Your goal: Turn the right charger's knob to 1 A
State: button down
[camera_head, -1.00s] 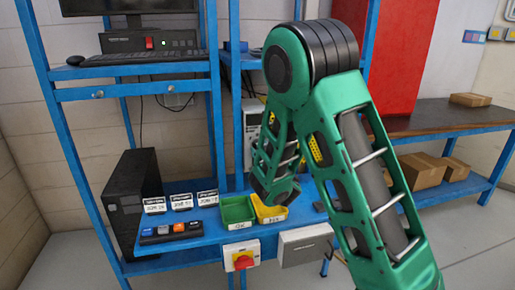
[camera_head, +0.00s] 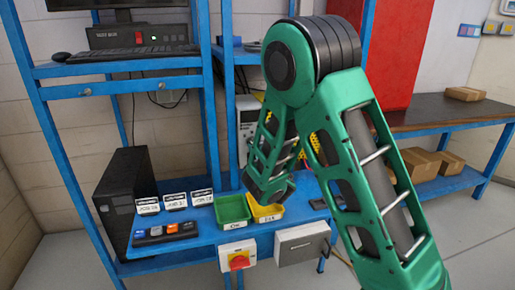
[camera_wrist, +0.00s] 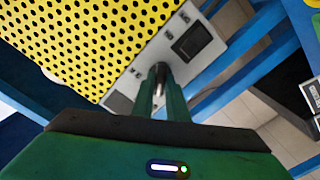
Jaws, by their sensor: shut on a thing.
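In the wrist view a charger with a yellow perforated cover (camera_wrist: 85,35) and a grey front panel (camera_wrist: 215,48) fills the upper part. My gripper (camera_wrist: 160,75) is at this panel, its two green fingers shut on a small grey knob (camera_wrist: 159,71). The fingers hide most of the knob, and its pointer and scale cannot be read. A dark square window or switch (camera_wrist: 192,41) sits on the panel beside it. In the head view my arm covers most of the yellow cover (camera_head: 314,146), and the gripper's fingertips are hidden. A pale grey unit (camera_head: 247,112) stands left of it.
A green bin (camera_head: 233,209) and a yellow bin (camera_head: 265,211) stand on the blue bench below my arm. A red rotary switch (camera_head: 239,261) is at the front edge. Blue posts frame the shelf. Labelled blocks (camera_head: 176,201) stand to the left.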

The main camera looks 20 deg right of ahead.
jog(key=shift+w+a+r+n, duration=0.15)
jog(key=shift+r+n, duration=0.1)
jog(key=shift+n, duration=0.3)
jog(key=shift+w+a+r+n, duration=0.15)
jog(key=shift+r+n, duration=0.1)
jog(key=shift+n, duration=0.3)
jog(key=shift+s, duration=0.1)
jog(key=c, duration=1.7)
grip_release()
jog(key=shift+c, duration=0.2)
jog(key=shift+d, duration=0.15)
